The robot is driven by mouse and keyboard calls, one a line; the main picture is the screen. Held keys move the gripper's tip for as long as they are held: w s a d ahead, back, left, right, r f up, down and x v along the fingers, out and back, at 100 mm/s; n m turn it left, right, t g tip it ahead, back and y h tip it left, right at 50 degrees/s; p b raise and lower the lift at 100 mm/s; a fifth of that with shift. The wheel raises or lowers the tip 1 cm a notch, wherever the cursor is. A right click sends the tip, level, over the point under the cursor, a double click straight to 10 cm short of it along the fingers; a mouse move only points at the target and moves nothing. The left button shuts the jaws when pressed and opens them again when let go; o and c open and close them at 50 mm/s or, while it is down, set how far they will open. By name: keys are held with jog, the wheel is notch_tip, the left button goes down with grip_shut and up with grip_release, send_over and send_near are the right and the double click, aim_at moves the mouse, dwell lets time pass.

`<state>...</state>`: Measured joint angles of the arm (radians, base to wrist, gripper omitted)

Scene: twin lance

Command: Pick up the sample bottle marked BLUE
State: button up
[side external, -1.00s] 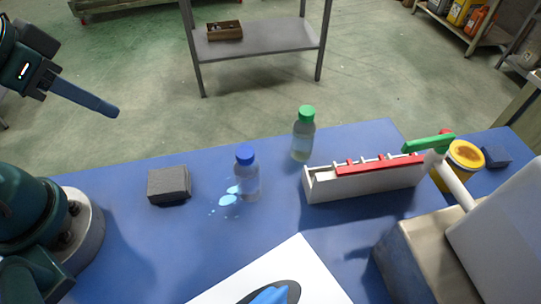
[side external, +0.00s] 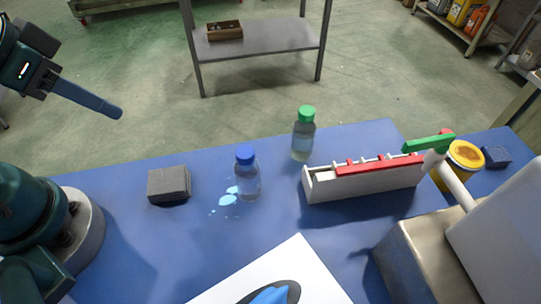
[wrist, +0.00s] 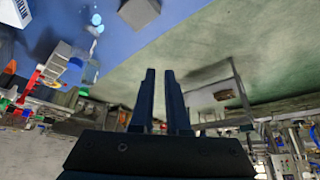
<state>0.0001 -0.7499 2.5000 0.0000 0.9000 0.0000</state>
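A clear bottle with a blue cap (side external: 247,175) stands upright on the blue table in the side view. Light blue splashes (side external: 229,197) lie beside it on the table. A similar bottle with a green cap (side external: 303,135) stands upright behind it to the right. No lettering on either bottle can be read. My gripper (side external: 119,113) is at the upper left, well away from both bottles. In the wrist view, my gripper (wrist: 159,72) shows two fingers apart with nothing between them.
A dark grey block (side external: 169,185) lies left of the blue-capped bottle. A white rack with red parts (side external: 365,182) stands right of the bottles. A yellow tub (side external: 463,163) is farther right. A white sheet (side external: 305,262) lies at the front.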

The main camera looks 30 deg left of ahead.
jog(key=o, duration=0.6)
jog(key=shift+o, duration=0.2)
